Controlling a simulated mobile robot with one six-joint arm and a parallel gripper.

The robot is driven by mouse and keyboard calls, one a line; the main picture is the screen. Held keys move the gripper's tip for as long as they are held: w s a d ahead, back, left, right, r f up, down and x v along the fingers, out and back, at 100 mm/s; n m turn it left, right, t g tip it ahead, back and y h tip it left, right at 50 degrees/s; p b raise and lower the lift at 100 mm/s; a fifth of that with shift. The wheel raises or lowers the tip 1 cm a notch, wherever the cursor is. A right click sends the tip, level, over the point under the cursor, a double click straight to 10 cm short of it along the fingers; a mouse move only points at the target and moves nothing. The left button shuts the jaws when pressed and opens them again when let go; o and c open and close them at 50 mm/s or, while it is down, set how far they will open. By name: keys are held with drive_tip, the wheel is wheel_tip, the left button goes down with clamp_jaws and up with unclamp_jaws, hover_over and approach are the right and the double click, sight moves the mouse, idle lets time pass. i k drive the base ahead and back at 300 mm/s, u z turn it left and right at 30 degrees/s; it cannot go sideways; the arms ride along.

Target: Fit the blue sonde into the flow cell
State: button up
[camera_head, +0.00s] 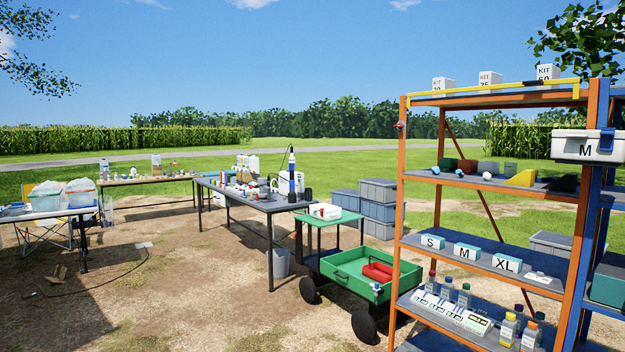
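My gripper is not in view. On the near end of the long grey table (270,205) in the middle stands an upright white and dark blue cylinder (291,183) with a slim dark-tipped top. It may be the blue sonde or the flow cell, but it is too small to tell which. Small bottles and instruments crowd the table to its left, and I cannot pick out a separate sonde or flow cell among them.
A green cart (355,272) with a red item (378,271) stands in front of the grey crates (379,208). An orange shelf rack (397,210) fills the right. A table with tubs (45,212) stands left. Open dirt lies at left front, with a cable on it.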

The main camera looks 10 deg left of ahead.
sight(262, 181)
drive_tip(key=z, duration=0.5)
drive_tip(key=i, duration=2.8)
drive_tip(key=z, duration=1.2)
drive_tip(key=k, duration=0.15)
drive_tip(key=u, duration=2.8)
